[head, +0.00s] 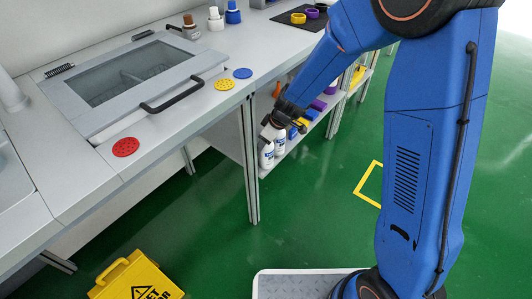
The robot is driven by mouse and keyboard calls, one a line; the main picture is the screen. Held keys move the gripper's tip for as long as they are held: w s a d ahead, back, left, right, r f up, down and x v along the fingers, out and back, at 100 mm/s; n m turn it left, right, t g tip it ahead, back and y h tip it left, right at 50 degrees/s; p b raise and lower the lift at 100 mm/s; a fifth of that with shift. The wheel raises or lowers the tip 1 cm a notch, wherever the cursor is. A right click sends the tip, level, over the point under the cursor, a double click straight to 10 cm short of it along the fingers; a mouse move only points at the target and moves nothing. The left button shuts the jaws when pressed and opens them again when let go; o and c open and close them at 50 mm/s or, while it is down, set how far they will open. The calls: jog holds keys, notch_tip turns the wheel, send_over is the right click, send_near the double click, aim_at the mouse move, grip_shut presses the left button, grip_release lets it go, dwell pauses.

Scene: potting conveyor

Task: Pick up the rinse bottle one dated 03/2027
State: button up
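Two white bottles with blue labels stand side by side on the lower shelf under the counter; one (266,157) is at the left front and the other (279,145) is just right of it. Their labels are too small to read, so I cannot tell which carries 03/2027. My gripper (268,123) is at the tops of these bottles, pointing down and left, and partly hides them. I cannot tell whether it touches either bottle or whether its fingers are open or shut.
The counter edge and a metal table leg (251,165) are just left of the bottles. Blue, yellow and purple items crowd the shelf (293,146) to the right. A yellow wet-floor sign (138,278) stands at lower left. Green floor is free in front.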

jog(key=c, duration=1.2)
jog(key=shift+r, duration=0.15)
